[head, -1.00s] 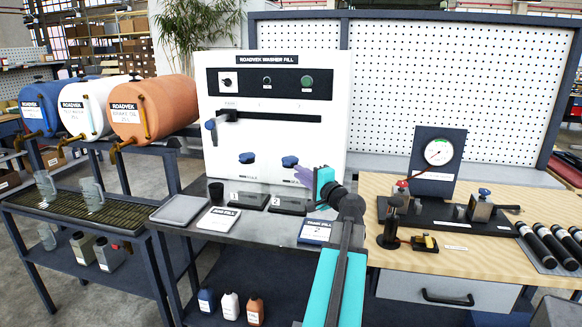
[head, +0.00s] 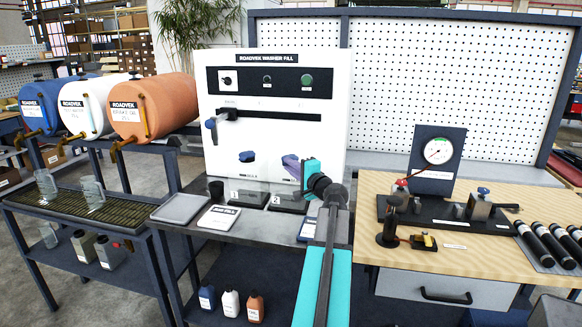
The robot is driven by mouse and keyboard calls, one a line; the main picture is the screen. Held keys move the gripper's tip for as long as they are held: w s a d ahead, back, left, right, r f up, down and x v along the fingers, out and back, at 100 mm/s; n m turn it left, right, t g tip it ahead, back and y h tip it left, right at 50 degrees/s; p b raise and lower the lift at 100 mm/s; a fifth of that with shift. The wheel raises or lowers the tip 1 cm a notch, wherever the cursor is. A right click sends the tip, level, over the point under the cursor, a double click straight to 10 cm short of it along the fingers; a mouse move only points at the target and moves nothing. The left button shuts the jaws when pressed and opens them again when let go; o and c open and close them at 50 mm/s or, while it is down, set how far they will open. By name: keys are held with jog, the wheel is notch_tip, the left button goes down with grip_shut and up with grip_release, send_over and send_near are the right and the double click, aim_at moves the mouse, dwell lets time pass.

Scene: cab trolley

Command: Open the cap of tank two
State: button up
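The white washer fill panel (head: 330,75) stands at the back of the grey table. Two blue caps are on its lower front: the left cap (head: 247,157) is in plain view, above the base marked 1 (head: 249,197). The right cap (head: 290,159), above the other base (head: 287,203), is largely covered by my gripper (head: 294,168). My gripper's purple fingers are at the right cap, seen from behind. I cannot tell whether they touch it, or whether they are open or shut.
A grey tray (head: 181,208), a white label card (head: 218,218) and a small dark cup (head: 216,191) are on the table. A gauge stand (head: 437,150) is on the wooden bench to the right.

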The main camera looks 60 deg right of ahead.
grip_shut()
dwell(0.8)
jog(key=shift+s+d+r, duration=0.1)
jog(key=shift+s+d, duration=0.05)
dwell(0.6)
